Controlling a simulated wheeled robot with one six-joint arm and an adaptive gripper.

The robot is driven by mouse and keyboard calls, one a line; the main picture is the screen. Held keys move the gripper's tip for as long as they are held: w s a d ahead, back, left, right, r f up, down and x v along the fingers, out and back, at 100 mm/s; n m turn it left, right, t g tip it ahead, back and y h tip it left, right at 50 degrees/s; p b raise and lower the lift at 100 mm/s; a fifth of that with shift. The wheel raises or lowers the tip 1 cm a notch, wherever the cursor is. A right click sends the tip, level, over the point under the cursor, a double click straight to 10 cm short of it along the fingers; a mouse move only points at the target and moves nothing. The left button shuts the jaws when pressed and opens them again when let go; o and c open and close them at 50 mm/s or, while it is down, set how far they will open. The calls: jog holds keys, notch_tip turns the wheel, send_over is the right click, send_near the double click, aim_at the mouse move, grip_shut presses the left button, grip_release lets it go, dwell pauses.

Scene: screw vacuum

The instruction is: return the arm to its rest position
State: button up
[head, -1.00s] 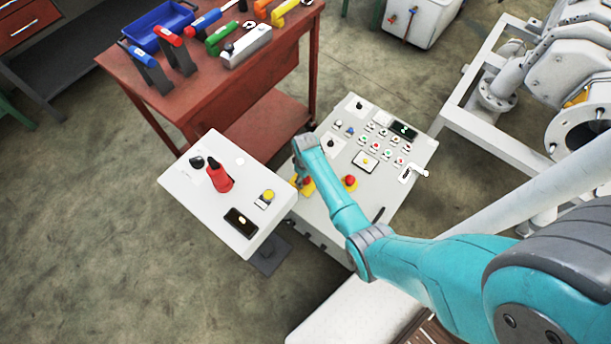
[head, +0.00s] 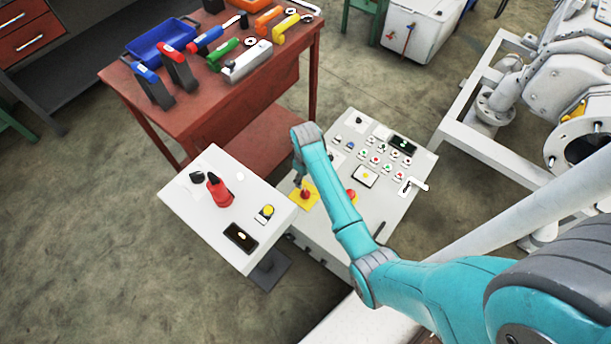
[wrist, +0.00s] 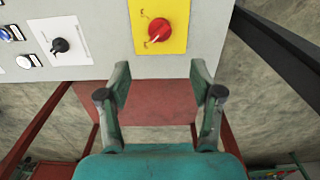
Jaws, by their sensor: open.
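My teal arm (head: 338,205) reaches from the lower right over the grey control panel (head: 350,236). My gripper (wrist: 160,85) shows in the wrist view with its two fingers spread apart and nothing between them. The fingers are apart from the red rotary switch (wrist: 158,30) on its yellow plate, which lies ahead of them. In the head view the same red switch (head: 305,194) sits just below the end of my arm. The fingertips are hidden or too small to tell in the head view.
A white box (head: 190,200) with a red knob stands left of the panel. Behind is a red table (head: 215,108) with a blue bin and several tools. White machinery (head: 560,75) stands at the right. Open floor (head: 90,210) lies at the left.

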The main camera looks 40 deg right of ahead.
dwell(0.5)
jog(key=s+a+f+t, duration=0.3)
jog(key=s+a+f, duration=0.25)
jog(key=s, duration=0.35)
jog(key=s+a+r+m+t+h, duration=0.1)
jog(key=s+a+r+t, duration=0.15)
jog(key=s, duration=0.25)
jog(key=s+a+r+t, duration=0.1)
jog(key=s+a+t, duration=0.15)
jog(key=s, duration=0.25)
jog(key=s+a+r+t, duration=0.1)
jog(key=s+r, duration=0.4)
jog(key=r, duration=0.5)
jog(key=s+a+r+m+t, duration=0.1)
jog(key=s+a+r+t, duration=0.1)
jog(key=s+r, duration=0.4)
jog(key=s+a+r+t+y, duration=0.1)
jog(key=s+r, duration=0.4)
jog(key=r, duration=0.9)
jog(key=a+t, duration=0.1)
jog(key=t, duration=0.1)
jog(key=shift+s+a+t, duration=0.2)
jog(key=shift+s+t, duration=0.2)
